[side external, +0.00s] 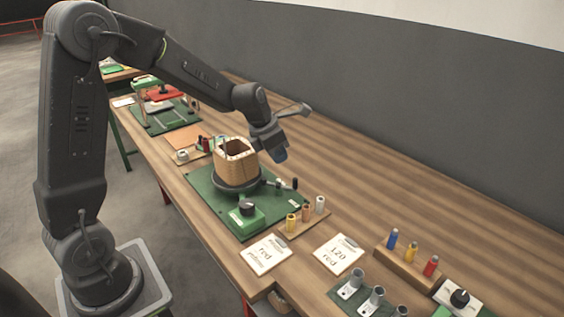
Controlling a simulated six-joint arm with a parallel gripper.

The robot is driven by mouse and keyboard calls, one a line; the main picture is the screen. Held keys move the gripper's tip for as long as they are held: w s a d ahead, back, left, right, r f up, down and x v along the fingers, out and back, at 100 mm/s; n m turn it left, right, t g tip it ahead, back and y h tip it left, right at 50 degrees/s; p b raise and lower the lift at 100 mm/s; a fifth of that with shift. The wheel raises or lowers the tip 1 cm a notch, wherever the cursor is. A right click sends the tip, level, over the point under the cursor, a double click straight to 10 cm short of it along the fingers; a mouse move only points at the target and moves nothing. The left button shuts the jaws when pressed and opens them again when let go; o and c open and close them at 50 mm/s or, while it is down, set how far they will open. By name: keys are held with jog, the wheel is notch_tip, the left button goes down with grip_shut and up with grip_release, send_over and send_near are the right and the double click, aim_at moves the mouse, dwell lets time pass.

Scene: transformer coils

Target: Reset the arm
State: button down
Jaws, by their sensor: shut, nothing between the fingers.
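My gripper (281,155) is at the end of my arm, pointing down. It is above the table, just to the right of a wooden coil former (236,165) in the picture. The gripper is small in this view and its fingers look closed, with nothing held. The coil former stands on a dark round turntable on a green base plate (205,192). I cannot tell whether the gripper touches the former, but it appears apart from it.
Small spools stand on a wooden rack (304,222). Two written cards, one (265,254) and another (338,253), lie in front. A holder (408,262) carries blue, yellow and red pieces. Metal cups (374,299) stand at the near edge. The table's (390,190) right back side is clear.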

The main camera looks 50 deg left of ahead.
jog(key=shift+r, duration=0.1)
jog(key=s+d+r+m, duration=0.3)
jog(key=s+m, duration=0.5)
jog(key=m, duration=0.3)
jog(key=s+d+r+m+t, duration=0.1)
jog(key=s+d+r+m, duration=0.2)
jog(key=s+m, duration=0.5)
jog(key=s+d+r+m+y, duration=0.1)
jog(key=s+r+m, duration=0.3)
jog(key=s+m, duration=0.4)
jog(key=d+m, duration=0.1)
jog(key=m, duration=0.5)
jog(key=shift+s+d+r, duration=0.25)
jog(key=shift+d+r, duration=0.15)
